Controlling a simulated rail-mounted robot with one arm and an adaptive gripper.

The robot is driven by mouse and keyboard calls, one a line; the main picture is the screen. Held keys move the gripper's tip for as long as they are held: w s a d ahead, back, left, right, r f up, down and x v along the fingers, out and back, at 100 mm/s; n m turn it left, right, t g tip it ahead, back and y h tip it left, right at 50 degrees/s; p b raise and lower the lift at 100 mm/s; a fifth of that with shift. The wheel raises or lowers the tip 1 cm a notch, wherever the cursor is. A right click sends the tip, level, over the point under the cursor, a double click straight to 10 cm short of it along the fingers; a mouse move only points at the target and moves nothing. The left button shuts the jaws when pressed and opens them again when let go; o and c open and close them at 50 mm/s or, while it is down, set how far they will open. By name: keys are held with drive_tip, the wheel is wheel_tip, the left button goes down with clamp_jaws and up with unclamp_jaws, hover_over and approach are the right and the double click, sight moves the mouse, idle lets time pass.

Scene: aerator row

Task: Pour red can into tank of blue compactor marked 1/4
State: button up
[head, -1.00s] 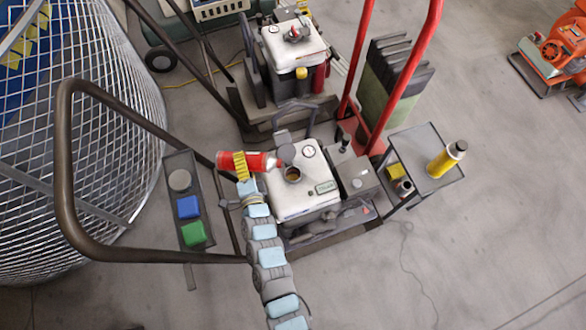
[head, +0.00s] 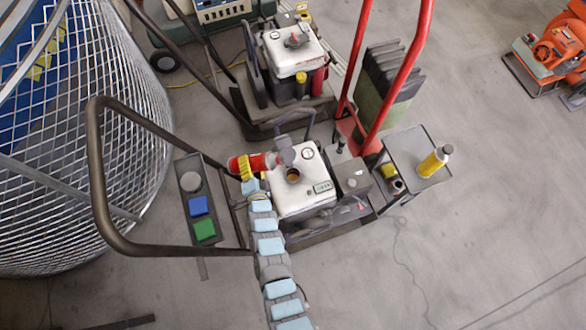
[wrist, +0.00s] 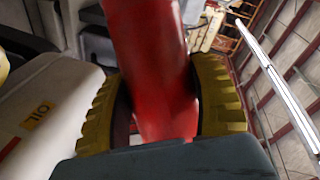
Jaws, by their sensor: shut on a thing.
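My gripper (head: 245,167), with yellow ribbed pads, is shut around the red can (head: 262,162). The can lies tilted toward the right, just left of the near machine's white tank (head: 305,205). The tank's round brown opening (head: 293,175) is uncovered. A grey piece (head: 285,149) shows at the can's right end, above the opening; I cannot tell whether it is the can's spout or the tank's cap. No liquid is visible. The tank's small plate (head: 322,187) is too small to read. In the wrist view the red can (wrist: 155,60) sits between both pads.
A dark handle loop (head: 100,190) arches left of my arm. A panel with blue and green blocks (head: 200,205) lies beside it. A second white-tanked machine (head: 290,48) stands behind. Red rails (head: 395,80) and a side table with a yellow bottle (head: 434,161) stand right.

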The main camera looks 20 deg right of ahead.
sight(261, 167)
drive_tip(key=shift+s+d+r+n+p, duration=0.1)
drive_tip(key=shift+d+r+n+p, duration=0.15)
drive_tip(key=shift+p, duration=0.35)
drive_tip(key=shift+d+r+n+p, duration=0.15)
drive_tip(key=shift+r+p, duration=0.2)
drive_tip(key=shift+p, duration=0.2)
drive_tip(key=s+d+f+n+g+p, duration=0.1)
drive_tip(key=p, duration=0.1)
drive_tip(key=shift+h+p, duration=0.3)
drive_tip(key=shift+h, duration=0.1)
drive_tip(key=p, duration=0.1)
drive_tip(key=r+n+p, duration=0.1)
drive_tip(key=p, duration=0.1)
drive_tip(key=shift+d+r+g, duration=0.3)
drive_tip(key=p, duration=0.1)
drive_tip(key=r+n+p, duration=0.1)
drive_tip(key=p, duration=0.1)
drive_tip(key=r+h+p, duration=0.1)
drive_tip(key=p, duration=0.1)
drive_tip(key=shift+s+d+r+n+g, duration=0.1)
drive_tip(key=shift+s+d+n+g, duration=0.1)
drive_tip(key=shift+d+n+g, duration=0.15)
drive_tip(key=shift+a+p, duration=0.1)
drive_tip(key=shift+p, duration=0.2)
drive_tip(key=shift+s+d+n+g+h+p, duration=0.1)
drive_tip(key=shift+d+n+g+h+p, duration=0.15)
drive_tip(key=shift+n+p, duration=0.35)
drive_tip(key=shift+f, duration=0.25)
